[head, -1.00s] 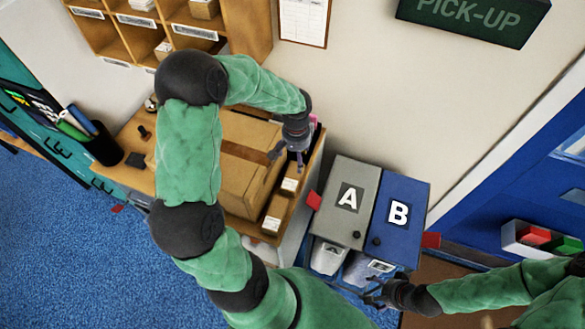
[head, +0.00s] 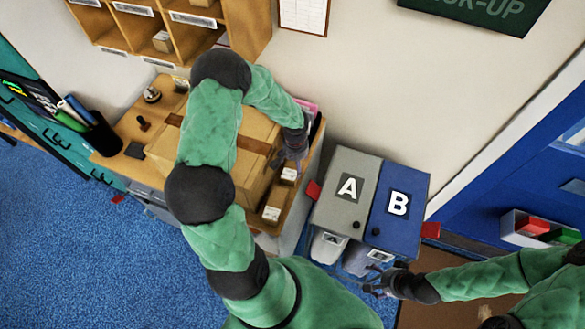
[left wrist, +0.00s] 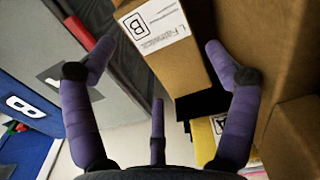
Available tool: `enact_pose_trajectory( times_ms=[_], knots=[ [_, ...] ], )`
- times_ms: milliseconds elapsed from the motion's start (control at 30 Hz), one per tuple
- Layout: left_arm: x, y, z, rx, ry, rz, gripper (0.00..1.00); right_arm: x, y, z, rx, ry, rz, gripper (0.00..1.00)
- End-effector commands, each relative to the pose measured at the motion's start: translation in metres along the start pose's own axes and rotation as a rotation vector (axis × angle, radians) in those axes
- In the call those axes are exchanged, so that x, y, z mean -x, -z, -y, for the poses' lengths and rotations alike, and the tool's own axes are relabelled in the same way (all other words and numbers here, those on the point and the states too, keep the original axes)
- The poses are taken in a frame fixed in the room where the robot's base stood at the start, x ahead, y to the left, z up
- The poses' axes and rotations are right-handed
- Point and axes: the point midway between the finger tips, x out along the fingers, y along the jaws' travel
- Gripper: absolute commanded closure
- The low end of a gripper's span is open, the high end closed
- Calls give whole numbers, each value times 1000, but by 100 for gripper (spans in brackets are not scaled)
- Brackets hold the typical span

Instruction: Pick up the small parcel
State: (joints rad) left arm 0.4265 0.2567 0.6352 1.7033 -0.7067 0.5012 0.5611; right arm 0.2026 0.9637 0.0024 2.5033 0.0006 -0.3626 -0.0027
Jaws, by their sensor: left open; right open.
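Two small brown parcels with white labels lie on the narrow strip beside the large carton in the head view: a rear parcel (head: 289,174) and a front parcel (head: 271,214). My left gripper (head: 286,160) is open and empty at the rear parcel, partly covering it. In the left wrist view a small parcel (left wrist: 185,65), with a white label marked B, shows between and beyond the spread fingers (left wrist: 157,62). I cannot tell which of the two it is, or whether a finger touches it. My right gripper (head: 378,284) is open and empty in front of the bins.
The large taped carton (head: 258,130) stands close left of the parcels. Grey bin A (head: 340,215) and blue bin B (head: 405,235) stand to the right of the counter. A pen cup (head: 100,137) and stamps are on the left. Cubbyholes (head: 165,25) hang behind.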

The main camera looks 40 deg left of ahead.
Motion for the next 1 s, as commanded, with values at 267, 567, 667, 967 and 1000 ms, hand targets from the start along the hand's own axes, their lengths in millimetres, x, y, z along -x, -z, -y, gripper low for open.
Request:
enact_pose_trajectory(
  times_ms=[267,567,667,967,1000],
  knots=[
    [-36,-1,0,0,0,4,14,-2,0,0,0,0,0,24],
    [-40,-1,0,0,0,1,14,-2,0,0,0,0,0,24],
    [-40,-1,0,0,0,1,39,-2,0,0,0,0,0,24],
    [-40,-1,0,0,0,1,59,-2,0,0,0,0,0,24],
    [-39,-1,0,0,0,1,59,-2,0,0,0,0,0,24]
  ],
)
